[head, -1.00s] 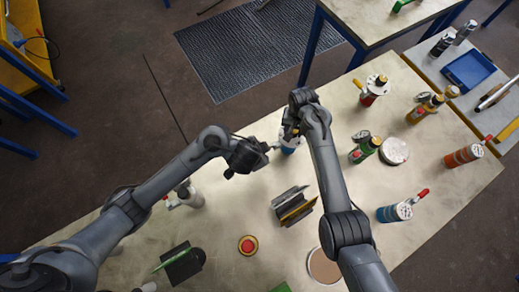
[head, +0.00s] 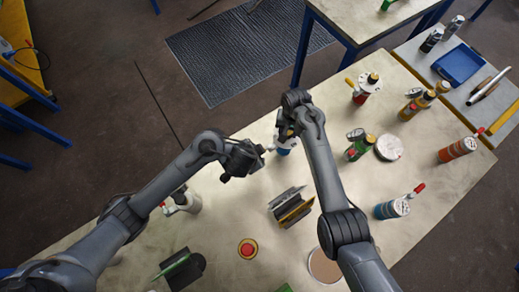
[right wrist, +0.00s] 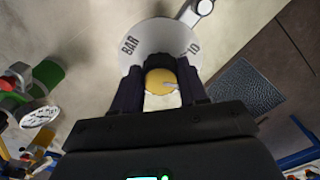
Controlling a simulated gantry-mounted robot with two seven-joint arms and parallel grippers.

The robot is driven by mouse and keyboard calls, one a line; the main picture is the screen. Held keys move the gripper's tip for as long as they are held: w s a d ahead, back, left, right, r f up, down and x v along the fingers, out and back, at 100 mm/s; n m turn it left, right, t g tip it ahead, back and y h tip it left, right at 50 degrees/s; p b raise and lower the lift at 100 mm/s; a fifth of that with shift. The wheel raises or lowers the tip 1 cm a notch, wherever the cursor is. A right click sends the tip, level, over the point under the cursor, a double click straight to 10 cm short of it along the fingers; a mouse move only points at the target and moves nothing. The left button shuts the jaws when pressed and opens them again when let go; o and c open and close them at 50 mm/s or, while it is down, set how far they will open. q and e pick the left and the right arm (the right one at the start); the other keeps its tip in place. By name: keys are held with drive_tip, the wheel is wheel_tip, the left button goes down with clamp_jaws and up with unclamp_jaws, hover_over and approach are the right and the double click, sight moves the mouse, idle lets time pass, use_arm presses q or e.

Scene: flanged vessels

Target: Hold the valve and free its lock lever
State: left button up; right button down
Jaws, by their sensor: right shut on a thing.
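The valve (head: 285,150), a vessel with a blue body, stands on the table below my right gripper (head: 284,132), which partly covers it in the head view. In the right wrist view, my right gripper (right wrist: 160,85) is shut on the valve's yellow cap (right wrist: 160,80). A white round plate (right wrist: 158,40) marked "BAR" and "10" lies beyond the cap. A pale lever-like part (right wrist: 197,10) shows at the plate's edge. My left gripper (head: 262,152) is just left of the valve at about its height; its fingers are too small to judge, and I cannot tell if it touches.
A white disc (head: 389,147), a plate rack (head: 291,207) and a red button (head: 247,248) are on the table (head: 225,215). Bare table lies around the button.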

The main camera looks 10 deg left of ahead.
idle(0.3)
drive_tip(key=c, duration=0.5)
unclamp_jaws()
